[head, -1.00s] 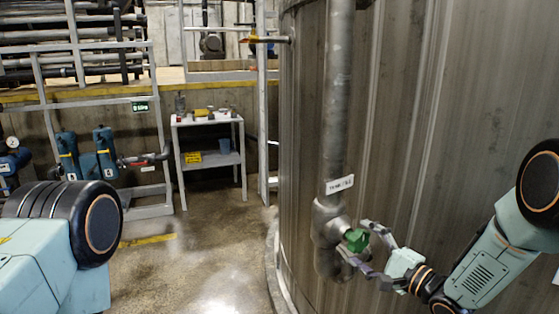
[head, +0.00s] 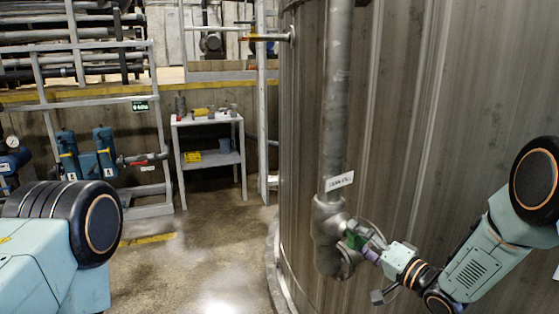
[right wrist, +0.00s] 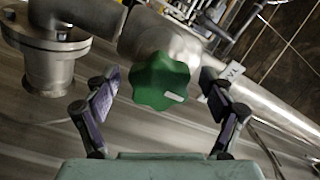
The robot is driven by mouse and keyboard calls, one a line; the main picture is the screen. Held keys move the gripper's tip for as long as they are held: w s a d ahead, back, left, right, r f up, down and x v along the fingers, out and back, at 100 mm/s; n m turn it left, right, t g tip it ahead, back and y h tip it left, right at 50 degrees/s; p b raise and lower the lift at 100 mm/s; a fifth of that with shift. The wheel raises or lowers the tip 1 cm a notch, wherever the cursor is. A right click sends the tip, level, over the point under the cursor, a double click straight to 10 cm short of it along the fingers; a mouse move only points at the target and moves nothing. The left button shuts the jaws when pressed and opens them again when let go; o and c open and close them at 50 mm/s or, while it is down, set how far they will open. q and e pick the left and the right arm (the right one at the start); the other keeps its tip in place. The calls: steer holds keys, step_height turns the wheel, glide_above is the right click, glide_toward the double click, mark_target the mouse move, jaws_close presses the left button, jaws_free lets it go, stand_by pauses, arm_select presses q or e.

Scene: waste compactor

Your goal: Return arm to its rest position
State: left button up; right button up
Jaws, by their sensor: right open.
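A green lobed valve knob (head: 354,240) sits on the grey valve body (head: 326,232) of a vertical pipe on the large tank. My right gripper (head: 358,246) is open at the knob, partly covering it in the head view. In the right wrist view the same knob (right wrist: 160,82) shows between the spread fingers of my right gripper (right wrist: 163,90), with gaps visible on both sides. My right arm reaches in from the right edge, in front of the tank wall.
The tall metal tank (head: 440,110) fills the right side. A vertical pipe (head: 338,90) with a white label (head: 339,181) runs down it. A grey shelf table (head: 207,119) with small items stands further back. Blue pumps (head: 105,150) are at the left. The floor (head: 200,255) between is clear.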

steer(key=n, duration=0.3)
steer(key=shift+w+a+f, duration=0.1)
steer(key=n, duration=0.2)
steer(key=shift+n+b, duration=0.3)
steer(key=shift+b, duration=0.1)
steer(key=n, duration=0.4)
steer(key=shift+n+b, duration=0.3)
steer(key=shift+b, duration=0.05)
